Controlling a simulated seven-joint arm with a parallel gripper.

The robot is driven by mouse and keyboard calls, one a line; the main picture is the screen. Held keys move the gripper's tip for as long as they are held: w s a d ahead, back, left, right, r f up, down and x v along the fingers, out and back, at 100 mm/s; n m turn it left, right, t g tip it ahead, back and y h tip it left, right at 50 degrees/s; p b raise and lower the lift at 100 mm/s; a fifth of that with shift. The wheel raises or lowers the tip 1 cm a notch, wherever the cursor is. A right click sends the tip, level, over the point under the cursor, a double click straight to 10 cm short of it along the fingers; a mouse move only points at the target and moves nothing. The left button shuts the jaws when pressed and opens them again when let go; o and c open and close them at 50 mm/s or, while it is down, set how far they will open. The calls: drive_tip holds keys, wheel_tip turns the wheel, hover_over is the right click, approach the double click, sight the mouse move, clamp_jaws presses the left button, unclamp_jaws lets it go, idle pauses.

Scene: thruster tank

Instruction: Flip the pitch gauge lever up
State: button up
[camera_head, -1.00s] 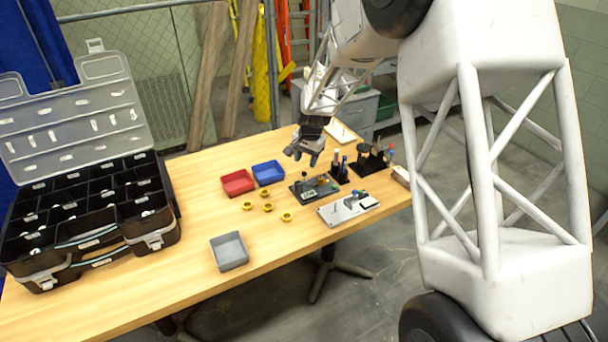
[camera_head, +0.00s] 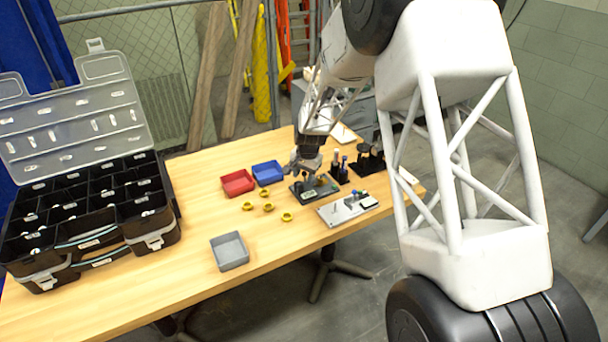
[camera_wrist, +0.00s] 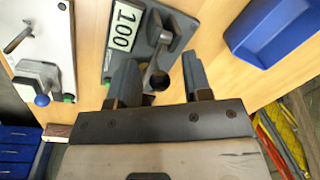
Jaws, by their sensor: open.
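A dark device board (camera_head: 327,187) lies on the table, and in the wrist view its grey plate (camera_wrist: 119,61) carries a white label reading 100. I cannot tell for sure that this is the pitch gauge. A grey lever-like part (camera_wrist: 155,75) stands on it, with a dark round end near my jaws. My gripper (camera_head: 302,170) is low over the board's left part. In the wrist view my gripper (camera_wrist: 160,65) is open, with its fingers on either side of the lever-like part. Contact cannot be told. The lever is hidden behind my gripper in the head view.
A white plate (camera_head: 340,214) with a blue-tipped lever (camera_wrist: 40,99) lies beside the board. Red (camera_head: 237,183) and blue (camera_head: 268,173) bins, several yellow rings (camera_head: 268,208) and a grey bin (camera_head: 229,251) stand to the left. Tool holders (camera_head: 369,160) stand behind.

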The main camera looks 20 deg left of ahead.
drive_tip(key=shift+c, duration=0.3)
clamp_jaws()
drive_tip(key=shift+s+a+r+t+h, duration=0.1)
drive_tip(key=shift+s+a+t+h, duration=0.05)
drive_tip(key=shift+t+h, duration=0.25)
drive_tip(key=shift+s+a+r+t+h, duration=0.2)
drive_tip(key=shift+s+a+t+h, duration=0.1)
drive_tip(key=shift+t+h, duration=0.5)
drive_tip(key=shift+s+a+t+h, duration=0.25)
drive_tip(key=shift+t+h, duration=0.35)
drive_tip(key=shift+s+a+t+h, duration=0.25)
drive_tip(key=shift+t+h, duration=0.35)
drive_tip(key=shift+s+a+f+t+h, duration=0.1)
drive_tip(key=shift+s+a+t+h, duration=0.15)
drive_tip(key=shift+t+h, duration=0.35)
drive_tip(key=shift+s+a+f+t+h, duration=0.1)
drive_tip(key=shift+s+a+t+h, duration=0.1)
drive_tip(key=shift+t+h, duration=0.35)
drive_tip(key=shift+s+a+f+n+t+h, duration=0.15)
drive_tip(key=shift+s+a+t+h, duration=0.05)
drive_tip(key=shift+t+h, duration=0.45)
drive_tip(key=shift+s+a+f+n+t+h, duration=0.15)
drive_tip(key=shift+t+h, duration=0.35)
drive_tip(key=shift+t, duration=0.1)
drive_tip(key=shift+o, duration=0.3)
unclamp_jaws()
